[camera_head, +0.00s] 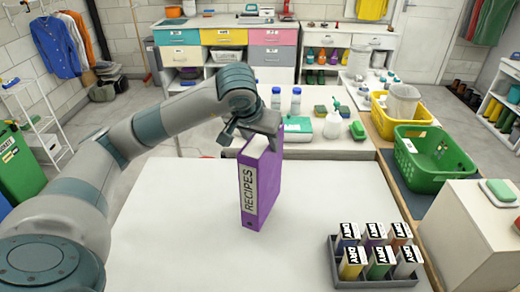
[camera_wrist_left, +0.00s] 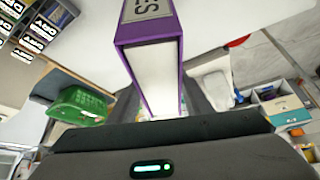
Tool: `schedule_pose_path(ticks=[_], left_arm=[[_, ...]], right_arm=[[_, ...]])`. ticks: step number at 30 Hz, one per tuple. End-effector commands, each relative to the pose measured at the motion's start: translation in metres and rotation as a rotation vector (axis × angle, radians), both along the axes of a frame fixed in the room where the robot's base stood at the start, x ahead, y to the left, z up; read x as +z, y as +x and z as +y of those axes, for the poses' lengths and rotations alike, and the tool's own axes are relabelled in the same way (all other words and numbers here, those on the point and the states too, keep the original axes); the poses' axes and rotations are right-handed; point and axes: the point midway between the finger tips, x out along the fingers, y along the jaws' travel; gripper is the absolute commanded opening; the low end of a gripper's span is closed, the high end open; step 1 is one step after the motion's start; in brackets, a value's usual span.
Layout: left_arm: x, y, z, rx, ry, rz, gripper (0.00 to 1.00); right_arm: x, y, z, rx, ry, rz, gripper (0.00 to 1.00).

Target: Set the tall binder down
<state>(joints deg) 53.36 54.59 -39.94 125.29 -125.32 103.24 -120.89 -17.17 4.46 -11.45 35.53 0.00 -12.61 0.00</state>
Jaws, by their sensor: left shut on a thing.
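The tall purple binder (camera_head: 264,188), labelled RECIPES on its spine, stands upright over the middle of the white table (camera_head: 170,225). I cannot tell for sure whether its base touches the table. My left gripper (camera_head: 256,134) is shut on the binder's upper end, from above and behind. The left wrist view shows the binder's purple edges and white inside (camera_wrist_left: 152,65) running up from the dark gripper body; the fingertips are hidden there. My right gripper is in neither view.
A dark tray (camera_head: 375,283) of several small DRY boxes stands at the table's front right. A green basket (camera_head: 432,150) and a yellow basket (camera_head: 400,116) are at the right. Bottles and sponges sit on the counter (camera_head: 335,144) behind. The table around the binder is clear.

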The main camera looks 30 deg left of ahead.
Motion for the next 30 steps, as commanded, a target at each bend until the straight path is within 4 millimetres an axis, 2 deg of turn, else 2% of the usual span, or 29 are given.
schedule_pose_path(ticks=[4, 17, 30], left_arm=[[-0.003, 0.001, 0.008, 0.001, 0.000, -0.003, 0.00], [-0.006, 0.001, 0.008, 0.000, -0.001, -0.002, 0.00], [-0.040, 0.001, 0.007, 0.000, -0.001, -0.001, 0.00]], right_arm=[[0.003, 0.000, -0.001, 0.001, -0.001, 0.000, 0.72], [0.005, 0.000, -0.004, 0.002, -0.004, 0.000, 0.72], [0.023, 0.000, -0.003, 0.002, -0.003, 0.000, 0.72]])
